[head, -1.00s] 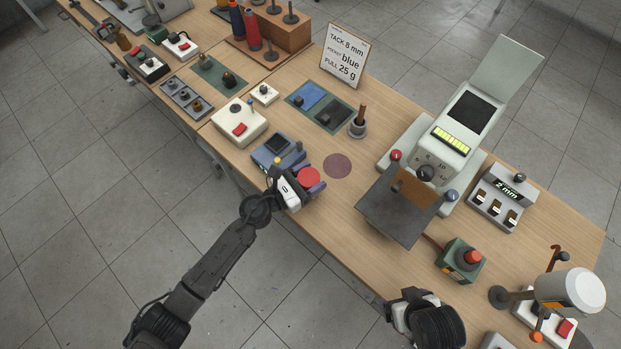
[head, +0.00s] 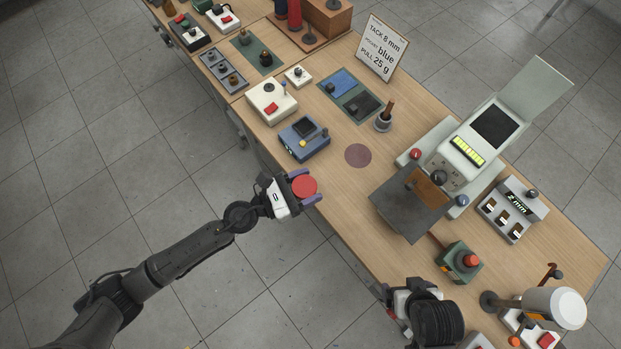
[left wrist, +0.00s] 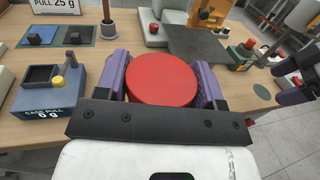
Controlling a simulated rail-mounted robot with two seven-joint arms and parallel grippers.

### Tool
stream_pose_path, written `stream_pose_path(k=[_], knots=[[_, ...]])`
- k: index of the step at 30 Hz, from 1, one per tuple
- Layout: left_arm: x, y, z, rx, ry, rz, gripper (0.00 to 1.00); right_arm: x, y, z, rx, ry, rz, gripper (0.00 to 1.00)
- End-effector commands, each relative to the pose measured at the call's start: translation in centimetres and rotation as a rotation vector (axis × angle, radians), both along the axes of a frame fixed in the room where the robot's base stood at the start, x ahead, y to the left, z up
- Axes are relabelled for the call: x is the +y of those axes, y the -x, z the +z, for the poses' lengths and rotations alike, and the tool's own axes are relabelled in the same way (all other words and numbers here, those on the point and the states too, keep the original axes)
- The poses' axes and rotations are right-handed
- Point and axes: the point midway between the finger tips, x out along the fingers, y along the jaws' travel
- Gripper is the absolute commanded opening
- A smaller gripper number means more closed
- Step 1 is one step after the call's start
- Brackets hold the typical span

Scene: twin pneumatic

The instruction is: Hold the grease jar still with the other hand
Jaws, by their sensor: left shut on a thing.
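The grease jar, seen as a round red lid (head: 304,187), sits between the purple fingers of my left gripper (head: 309,187). It also fills the middle of the left wrist view (left wrist: 161,79). The left gripper is shut on it at the table's front edge in the head view; its height above the table cannot be told. The jar's body below the lid is hidden. My right gripper (head: 398,310) is low in the head view, by the front edge and apart from the jar. Its fingers are mostly hidden by its own wrist.
A blue scale-like device (head: 304,139) stands behind the jar; its display reads 0 g in the wrist view. A dark round mark (head: 358,155) lies on bare table (head: 335,215). A grey plate (head: 405,205) and a green box with red button (head: 459,262) are to the right.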

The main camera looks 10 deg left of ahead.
Motion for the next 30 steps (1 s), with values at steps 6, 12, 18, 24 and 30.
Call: stream_pose_path(k=[6,12,18,24,30], knots=[[0.02,0.05,0.07,-0.001,0.001,0.0,0.32,-0.15,0.01,-0.01,0.0,0.005,0.004,0.91],[0.01,0.03,0.06,-0.001,0.001,0.0,0.48,-0.14,0.01,-0.01,0.0,0.005,0.003,0.91],[0.01,0.02,0.07,-0.001,0.0,0.0,0.28,-0.07,0.02,-0.01,0.001,0.003,0.001,0.91],[0.01,0.02,0.07,-0.001,0.0,0.0,0.13,0.05,0.02,0.0,0.0,-0.002,-0.002,0.91],[0.01,0.02,0.07,-0.001,0.0,0.0,0.13,0.14,0.02,0.01,0.001,-0.005,-0.004,0.91]])
